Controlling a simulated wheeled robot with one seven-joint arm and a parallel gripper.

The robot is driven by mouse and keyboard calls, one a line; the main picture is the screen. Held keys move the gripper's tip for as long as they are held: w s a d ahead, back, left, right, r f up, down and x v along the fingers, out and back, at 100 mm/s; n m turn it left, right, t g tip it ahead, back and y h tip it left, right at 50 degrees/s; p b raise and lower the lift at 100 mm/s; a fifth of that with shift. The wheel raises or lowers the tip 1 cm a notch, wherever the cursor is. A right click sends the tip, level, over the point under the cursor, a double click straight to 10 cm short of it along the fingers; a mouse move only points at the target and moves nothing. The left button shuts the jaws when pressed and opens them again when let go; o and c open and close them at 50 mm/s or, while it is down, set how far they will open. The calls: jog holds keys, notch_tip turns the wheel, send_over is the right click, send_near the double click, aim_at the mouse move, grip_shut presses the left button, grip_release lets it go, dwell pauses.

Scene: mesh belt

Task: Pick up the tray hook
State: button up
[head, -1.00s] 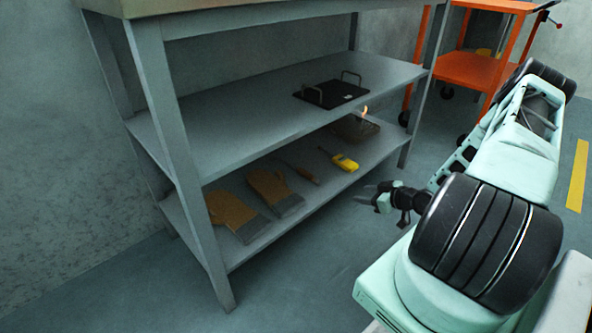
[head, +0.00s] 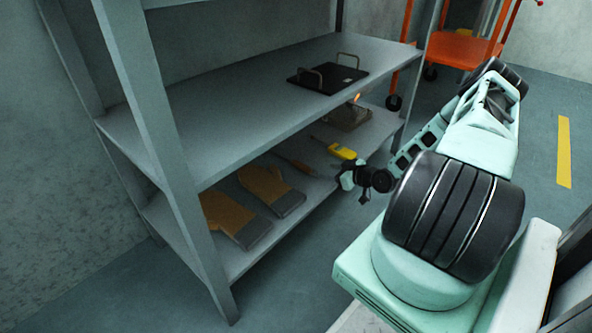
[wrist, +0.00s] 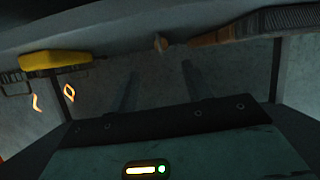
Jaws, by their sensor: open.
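A thin brown-handled tool (head: 297,166), which seems to be the tray hook, lies on the lower shelf between a glove and a yellow device. Its hook end cannot be made out. My gripper (head: 346,182) is at the front edge of the lower shelf, just right of the tool. In the wrist view its two dark fingers (wrist: 160,85) stand apart with nothing between them, short of the tool.
The yellow device (head: 342,151) lies right of the tool; it also shows in the wrist view (wrist: 55,60). Two brown gloves (head: 268,188) lie to the left. The middle shelf (head: 235,115) hangs above, carrying a black tray (head: 328,80).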

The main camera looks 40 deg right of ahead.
aim_at(312, 170)
jog(key=b+x, duration=0.1)
jog(key=x, duration=0.3)
jog(key=shift+f, duration=0.15)
jog(key=b+x, duration=0.4)
jog(key=shift+w+a+f, duration=0.2)
jog(key=shift+w+f, duration=0.1)
jog(key=shift+w, duration=0.25)
jog(key=shift+c, duration=0.3)
grip_shut()
